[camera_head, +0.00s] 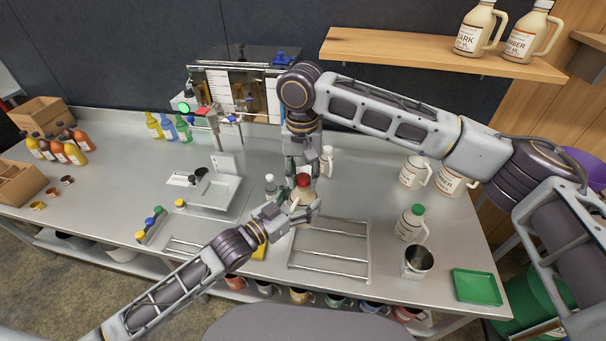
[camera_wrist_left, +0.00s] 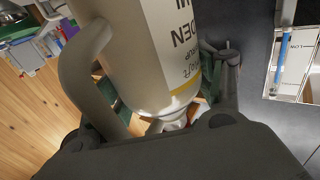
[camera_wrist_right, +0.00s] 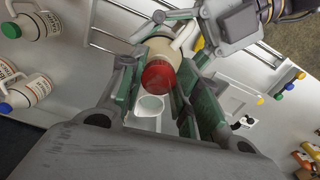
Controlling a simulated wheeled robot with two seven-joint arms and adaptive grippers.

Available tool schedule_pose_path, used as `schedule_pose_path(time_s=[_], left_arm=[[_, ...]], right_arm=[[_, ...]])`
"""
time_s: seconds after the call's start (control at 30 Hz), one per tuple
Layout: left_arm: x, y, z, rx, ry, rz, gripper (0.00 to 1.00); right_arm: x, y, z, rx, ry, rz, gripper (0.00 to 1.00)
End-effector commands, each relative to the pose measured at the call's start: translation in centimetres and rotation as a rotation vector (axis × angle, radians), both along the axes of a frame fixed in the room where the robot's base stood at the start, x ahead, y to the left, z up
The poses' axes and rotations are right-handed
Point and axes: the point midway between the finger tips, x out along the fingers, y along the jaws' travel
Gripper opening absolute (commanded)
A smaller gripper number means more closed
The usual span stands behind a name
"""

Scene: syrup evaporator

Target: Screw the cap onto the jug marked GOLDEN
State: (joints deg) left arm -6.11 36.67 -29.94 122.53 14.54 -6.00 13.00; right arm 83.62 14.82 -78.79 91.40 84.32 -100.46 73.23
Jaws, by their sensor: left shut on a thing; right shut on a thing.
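The cream jug (camera_wrist_left: 150,50) fills the left wrist view, its label showing the letters "DEN"; its handle is at the left. In the head view the jug (camera_head: 303,196) stands mid-bench, partly hidden by my grippers. My left gripper (camera_head: 305,210) is shut around the jug's body from the front. A red cap (camera_head: 303,180) is at the jug's top; it shows in the right wrist view (camera_wrist_right: 158,75) between my right fingers. My right gripper (camera_head: 302,168) comes down from above and is shut on the cap. Whether the cap's threads are engaged is not visible.
A grey-capped bottle (camera_head: 271,186) and a white bottle (camera_head: 327,160) stand close by. A green-capped jug (camera_head: 411,224), a metal cup (camera_head: 417,262) and a green tray (camera_head: 476,287) are at the right.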

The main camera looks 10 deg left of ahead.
Motion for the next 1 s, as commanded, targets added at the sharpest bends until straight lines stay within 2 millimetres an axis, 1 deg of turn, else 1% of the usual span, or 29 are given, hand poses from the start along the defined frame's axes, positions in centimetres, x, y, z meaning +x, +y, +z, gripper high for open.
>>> schedule_pose_path(time_s=[0.03, 1.0], left_arm=[[0.0, 0.0, 0.2, -0.002, -0.004, 0.000, 0.21], [0.0, 0.0, 0.2, -0.002, -0.004, 0.000, 0.21]], right_arm=[[0.0, 0.0, 0.0, 0.000, 0.000, 0.000, 0.26], [0.0, 0.0, -1.0, 0.000, 0.000, 0.000, 0.26]])
